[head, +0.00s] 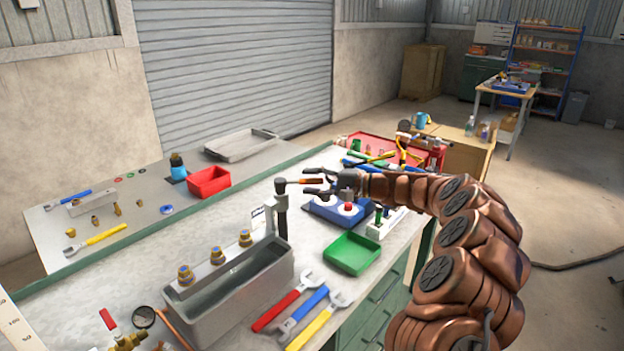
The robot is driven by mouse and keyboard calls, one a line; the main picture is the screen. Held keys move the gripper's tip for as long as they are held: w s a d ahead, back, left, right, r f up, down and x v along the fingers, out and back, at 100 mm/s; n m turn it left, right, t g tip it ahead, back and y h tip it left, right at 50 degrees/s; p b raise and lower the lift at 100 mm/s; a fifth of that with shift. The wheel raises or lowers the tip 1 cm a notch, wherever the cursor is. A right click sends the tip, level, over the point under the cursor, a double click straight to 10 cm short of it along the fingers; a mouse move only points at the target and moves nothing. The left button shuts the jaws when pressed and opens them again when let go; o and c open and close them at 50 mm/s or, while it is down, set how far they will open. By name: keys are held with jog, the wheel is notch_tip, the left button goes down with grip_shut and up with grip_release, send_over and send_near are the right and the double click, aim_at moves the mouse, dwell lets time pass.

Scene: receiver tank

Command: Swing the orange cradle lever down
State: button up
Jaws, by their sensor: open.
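The orange cradle lever (305,181) sticks out level to the right from the top of a dark upright post (282,215), at the right end of the grey tank (228,290). My gripper (308,181) comes in from the right, with its two dark fingers apart. The lever's orange end lies between or just in front of the fingers in this view. I cannot tell whether either finger touches it.
Brass fittings (217,256) stand along the tank's back rim. A green tray (351,253), a blue fixture with a red button (348,207) and several wrenches (288,307) lie to the right of the tank. A red tray (208,181) sits behind it.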

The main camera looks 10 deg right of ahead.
jog(key=shift+a, duration=0.1)
jog(key=shift+c, duration=0.4)
grip_shut()
